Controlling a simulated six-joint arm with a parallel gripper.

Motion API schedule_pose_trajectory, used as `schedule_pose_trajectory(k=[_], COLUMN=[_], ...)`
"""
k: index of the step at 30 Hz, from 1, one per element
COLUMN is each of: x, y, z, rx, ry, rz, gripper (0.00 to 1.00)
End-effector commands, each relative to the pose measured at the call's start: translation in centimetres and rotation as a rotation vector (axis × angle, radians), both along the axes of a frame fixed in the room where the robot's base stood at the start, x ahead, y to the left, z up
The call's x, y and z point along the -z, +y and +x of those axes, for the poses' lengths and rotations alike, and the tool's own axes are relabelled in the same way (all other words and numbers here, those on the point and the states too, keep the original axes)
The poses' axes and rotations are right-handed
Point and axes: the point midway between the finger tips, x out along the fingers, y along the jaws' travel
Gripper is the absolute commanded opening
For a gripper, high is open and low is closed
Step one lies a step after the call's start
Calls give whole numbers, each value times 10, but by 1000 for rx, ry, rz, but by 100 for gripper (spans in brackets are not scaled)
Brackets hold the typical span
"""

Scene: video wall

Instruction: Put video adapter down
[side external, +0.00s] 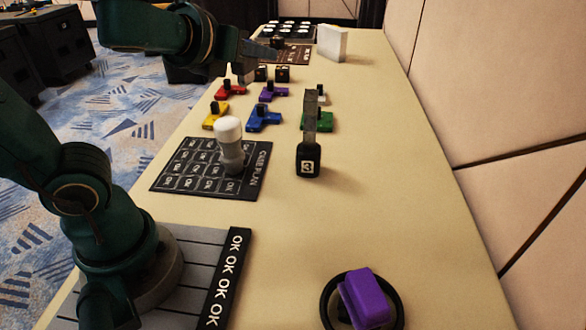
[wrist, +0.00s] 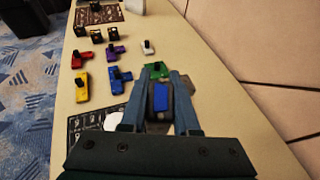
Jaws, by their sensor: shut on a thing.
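My gripper (side external: 262,50) comes in from the upper left in the side external view. In the wrist view my gripper (wrist: 160,82) has a blue piece, the video adapter (wrist: 160,97), between its fingers and is shut on it. The fingers hide most of its shape. In the side view I cannot make out the held piece. Other coloured adapters lie on the table: red (side external: 231,91), purple (side external: 273,92), yellow (side external: 215,117), blue (side external: 264,120) and green (side external: 322,121). In the wrist view the green one (wrist: 157,70) shows just beyond the fingertips.
A black piece marked 3 (side external: 308,160) stands upright with a grey post. A white-knobbed piece (side external: 229,145) stands on the black case plan mat (side external: 185,180). A purple piece (side external: 366,297) rests on a black ring (side external: 328,303). The right side of the table (side external: 400,190) is clear.

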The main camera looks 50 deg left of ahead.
Motion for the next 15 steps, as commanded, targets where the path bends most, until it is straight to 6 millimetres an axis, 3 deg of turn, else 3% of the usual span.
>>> schedule_pose_trajectory(k=[1,5,15], x=[7,24,42], y=[9,10,-37], z=[-3,-6,-7], rx=[-4,75,364], ry=[8,20,1], rz=[4,3,-13], gripper=[0,0,0])
